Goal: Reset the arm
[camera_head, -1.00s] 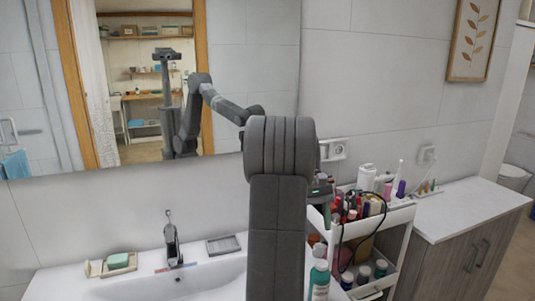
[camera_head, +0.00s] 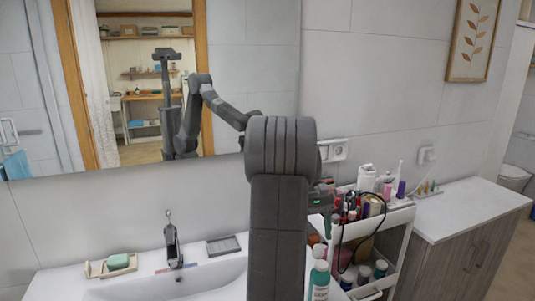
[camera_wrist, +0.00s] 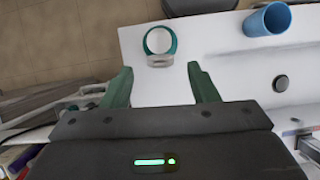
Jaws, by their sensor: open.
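My gripper (camera_wrist: 162,82) is open in the wrist view, with its two green fingers apart and nothing held between them. A round white thing with a teal rim (camera_wrist: 160,40) lies beyond the fingertips on the white counter, apart from them. In the head view my arm stands upright in the middle and hides most of the gripper; only a part of it shows at the arm's right side, beside the cart (camera_head: 404,216).
The cart holds several bottles and tubes and a black cable. A teal bottle with a white cap (camera_head: 319,281) stands right of my arm. The sink has a faucet (camera_head: 173,245) and green soap (camera_head: 118,261). A blue cup (camera_wrist: 267,20) shows in the wrist view. A mirror is behind.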

